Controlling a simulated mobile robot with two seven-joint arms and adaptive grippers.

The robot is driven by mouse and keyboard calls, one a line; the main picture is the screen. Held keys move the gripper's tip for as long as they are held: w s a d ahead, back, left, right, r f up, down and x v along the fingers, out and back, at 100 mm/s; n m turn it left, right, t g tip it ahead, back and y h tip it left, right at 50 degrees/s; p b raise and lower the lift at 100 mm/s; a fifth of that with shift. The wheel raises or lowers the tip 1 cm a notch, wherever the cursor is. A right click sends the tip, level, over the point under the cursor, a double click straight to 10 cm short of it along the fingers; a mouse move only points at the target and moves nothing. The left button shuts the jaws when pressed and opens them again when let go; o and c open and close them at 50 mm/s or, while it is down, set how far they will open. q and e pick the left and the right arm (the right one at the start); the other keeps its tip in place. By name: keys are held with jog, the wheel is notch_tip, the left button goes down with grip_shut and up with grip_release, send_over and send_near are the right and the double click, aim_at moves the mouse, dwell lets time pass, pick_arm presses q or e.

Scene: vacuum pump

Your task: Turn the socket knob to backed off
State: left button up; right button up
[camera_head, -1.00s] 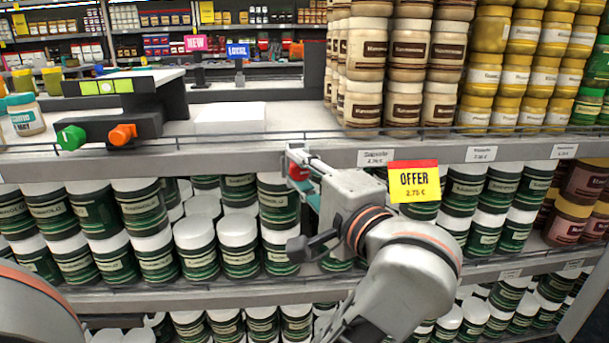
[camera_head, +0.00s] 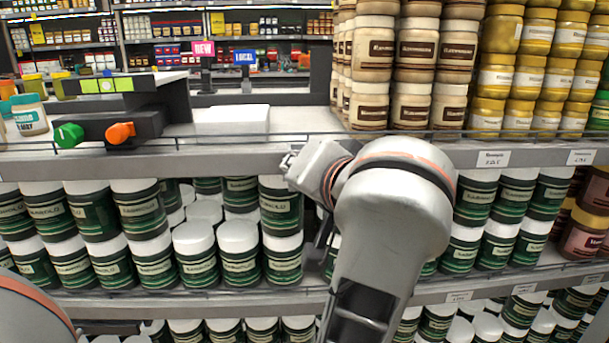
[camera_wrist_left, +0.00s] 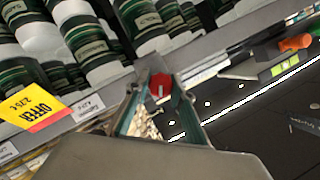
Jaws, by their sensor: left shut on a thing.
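A red knob (camera_wrist_left: 160,86) with a pale mark sits between the fingers of my left gripper (camera_wrist_left: 158,95) in the left wrist view. The gripper is shut on it, close to the shelf's front edge. I take this red knob for the socket knob; no label on it can be read. In the head view my left wrist covers both the knob and the fingers. An orange knob (camera_head: 121,132) and a green knob (camera_head: 68,135) stick out of a black box (camera_head: 92,122) farther left on the shelf. My right gripper is not in view.
Stacked cream-lidded jars (camera_head: 411,100) stand right of my arm on the upper shelf. Green jars (camera_head: 143,205) fill the shelf below. A white slab (camera_head: 232,118) lies behind the shelf rail. A yellow offer tag (camera_wrist_left: 38,105) hangs from the shelf edge.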

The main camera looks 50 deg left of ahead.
pick_arm(q)
jog(key=shift+f+n+h, duration=0.2)
jog(key=shift+n+h, duration=0.2)
jog(key=shift+n, duration=0.2)
jog(key=shift+n+t+h+b, duration=0.35)
jog(key=shift+n+t, duration=0.25)
jog(key=shift+n, duration=0.2)
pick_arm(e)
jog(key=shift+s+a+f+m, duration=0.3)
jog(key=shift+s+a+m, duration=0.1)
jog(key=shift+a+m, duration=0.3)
pick_arm(q)
jog(key=shift+n, duration=0.3)
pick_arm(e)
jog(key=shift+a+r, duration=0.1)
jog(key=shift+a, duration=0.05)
pick_arm(q)
jog(key=o, duration=1.1)
jog(key=shift+r, duration=0.1)
jog(key=shift+o, duration=0.2)
jog(key=shift+r, duration=0.1)
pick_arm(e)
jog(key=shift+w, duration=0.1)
